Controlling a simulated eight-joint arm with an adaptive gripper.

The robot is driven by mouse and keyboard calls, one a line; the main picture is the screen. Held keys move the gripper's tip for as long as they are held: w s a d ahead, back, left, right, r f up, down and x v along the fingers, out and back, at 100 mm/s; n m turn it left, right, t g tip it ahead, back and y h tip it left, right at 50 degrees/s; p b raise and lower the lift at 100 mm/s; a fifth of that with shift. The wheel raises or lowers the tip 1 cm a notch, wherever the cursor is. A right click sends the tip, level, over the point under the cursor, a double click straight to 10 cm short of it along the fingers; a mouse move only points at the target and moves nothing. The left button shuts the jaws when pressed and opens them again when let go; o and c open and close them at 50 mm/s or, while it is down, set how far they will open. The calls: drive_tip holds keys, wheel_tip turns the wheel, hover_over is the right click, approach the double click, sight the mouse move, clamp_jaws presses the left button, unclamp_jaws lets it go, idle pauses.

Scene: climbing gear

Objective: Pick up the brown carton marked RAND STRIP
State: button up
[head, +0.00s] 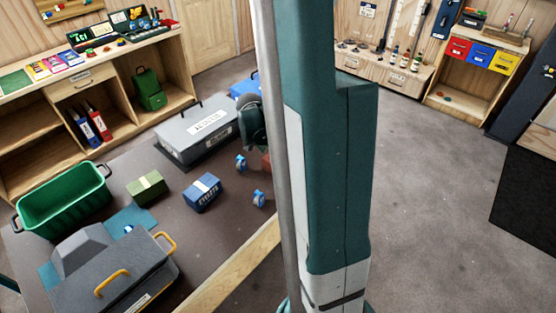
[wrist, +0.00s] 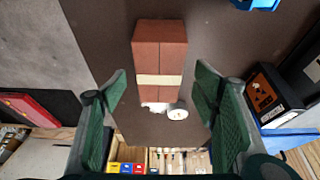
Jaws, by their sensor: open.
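A reddish-brown carton (wrist: 160,40) with a cream band around it lies on the dark table top in the wrist view, ahead of and between my fingers. No lettering on it can be read. In the head view a small reddish-brown patch (head: 266,163) shows beside my arm, which hides the rest; it looks like the same carton. My gripper (wrist: 162,84) is open, with one green-padded finger on each side of the carton's near end and nothing held. I cannot tell the height gap between fingertips and carton.
A white round item (wrist: 176,113) lies at the carton's near end. A blue carton (head: 202,192), a green carton (head: 147,187), a green crate (head: 62,173) and a grey case (head: 195,135) share the table. Small blue-and-white items (head: 258,198) lie near my arm.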

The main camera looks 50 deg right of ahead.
sight(277, 154)
drive_tip(key=shift+f, duration=0.1)
drive_tip(key=shift+b+x, duration=0.6)
drive_tip(key=shift+x, duration=1.9)
drive_tip(key=shift+s, duration=0.1)
drive_tip(key=shift+f+b, duration=0.25)
drive_tip(key=shift+b, duration=0.1)
drive_tip(key=c, duration=1.3)
drive_tip(key=shift+r, duration=0.15)
drive_tip(key=shift+r+p, duration=0.35)
drive_tip(key=shift+p, duration=0.15)
drive_tip(key=shift+r+p, duration=0.8)
drive_tip(key=shift+r, duration=4)
